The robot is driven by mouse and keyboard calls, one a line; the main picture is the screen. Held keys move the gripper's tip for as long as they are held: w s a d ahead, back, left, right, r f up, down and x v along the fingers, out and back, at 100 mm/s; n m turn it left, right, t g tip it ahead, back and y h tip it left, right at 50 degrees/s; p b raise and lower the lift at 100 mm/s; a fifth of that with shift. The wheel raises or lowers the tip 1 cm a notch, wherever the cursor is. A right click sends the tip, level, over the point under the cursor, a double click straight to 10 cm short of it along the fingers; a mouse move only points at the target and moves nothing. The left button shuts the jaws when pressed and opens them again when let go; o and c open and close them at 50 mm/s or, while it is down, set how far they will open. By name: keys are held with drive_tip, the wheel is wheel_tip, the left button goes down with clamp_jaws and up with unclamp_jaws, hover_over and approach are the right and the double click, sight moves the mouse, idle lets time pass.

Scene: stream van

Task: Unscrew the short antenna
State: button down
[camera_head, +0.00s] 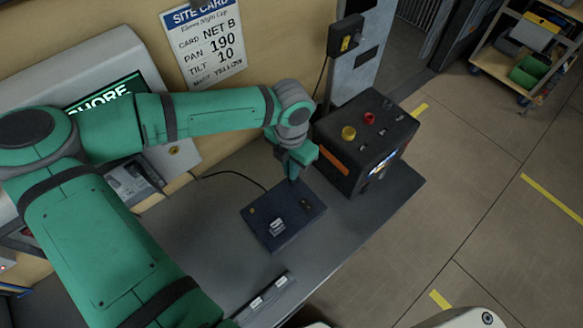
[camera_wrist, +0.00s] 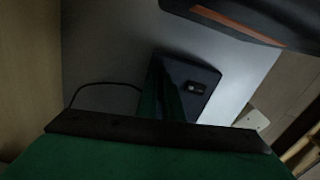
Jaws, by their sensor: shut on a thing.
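A dark blue box (camera_head: 268,233) lies on the grey bench, with a small pale block, a brass-coloured fitting and a dark fitting on its top. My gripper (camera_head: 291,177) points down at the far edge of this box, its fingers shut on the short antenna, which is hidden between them. In the wrist view the fingers (camera_wrist: 170,88) come together over the left part of the box (camera_wrist: 209,77). A small dark fitting with a pale mark (camera_wrist: 195,88) shows right of them.
A black case (camera_head: 345,165) with yellow, red and dark knobs stands close on the right of my gripper. A black cable (camera_head: 233,174) runs to the box from the left. A dark strip with pale labels (camera_head: 267,293) lies near the bench's front. The bench's right end is clear.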

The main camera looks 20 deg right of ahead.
drive_tip(key=shift+n, duration=0.4)
drive_tip(key=shift+r, duration=1.15)
drive_tip(key=shift+r, duration=1.4)
